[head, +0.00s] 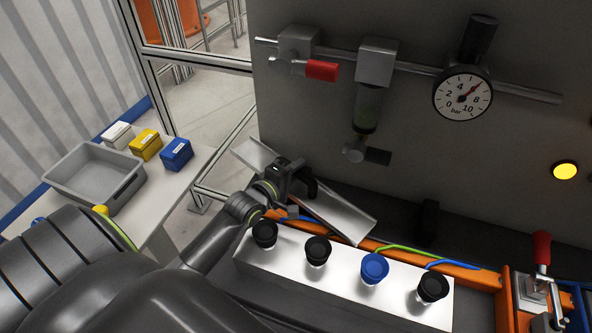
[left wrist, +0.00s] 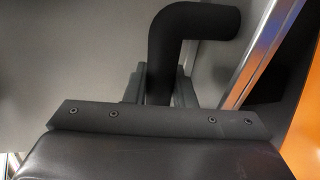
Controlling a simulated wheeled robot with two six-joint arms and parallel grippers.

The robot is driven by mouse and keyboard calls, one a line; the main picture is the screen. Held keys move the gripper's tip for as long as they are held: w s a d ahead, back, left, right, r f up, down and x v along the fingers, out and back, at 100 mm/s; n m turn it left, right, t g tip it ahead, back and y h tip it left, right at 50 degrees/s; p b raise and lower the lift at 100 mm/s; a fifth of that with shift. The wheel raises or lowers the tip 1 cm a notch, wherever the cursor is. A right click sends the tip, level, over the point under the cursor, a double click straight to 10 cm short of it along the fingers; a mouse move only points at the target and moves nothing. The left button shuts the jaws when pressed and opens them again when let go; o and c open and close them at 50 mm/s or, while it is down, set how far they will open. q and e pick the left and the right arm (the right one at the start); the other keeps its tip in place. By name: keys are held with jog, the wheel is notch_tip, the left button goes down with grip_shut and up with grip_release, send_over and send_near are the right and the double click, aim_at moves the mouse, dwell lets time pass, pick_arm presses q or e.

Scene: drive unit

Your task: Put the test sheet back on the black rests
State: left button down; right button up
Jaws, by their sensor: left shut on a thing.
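The test sheet is a long, shiny metal sheet (head: 340,213) in the middle of the head view. It lies slanted, from upper left to lower right, behind the white block with knobs. My left gripper (head: 303,183) is at the sheet's middle and shut on its black handle. In the left wrist view the bent black handle (left wrist: 190,25) rises from between my jaws. A dark upright block (head: 427,218), possibly one of the black rests, stands to the right of the sheet. Any other rest is hidden or cannot be told apart. My right gripper is not in view.
The white block (head: 345,282) with black and blue knobs stands in front. An orange rail (head: 470,273) with hoses and a red-handled clamp (head: 541,250) are at right. A grey panel carries a gauge (head: 462,98). A grey bin (head: 95,180) and small boxes sit on the left table.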

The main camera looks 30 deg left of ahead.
pick_arm(q)
jog(key=c, duration=1.2)
grip_release()
jog(key=shift+f, duration=0.1)
jog(key=shift+s, duration=0.2)
jog(key=s+r, duration=0.2)
jog(key=s, duration=0.9)
jog(key=shift+s+a+r+p, duration=0.25)
jog(key=shift+a+r+p, duration=0.05)
jog(key=shift+p, duration=0.1)
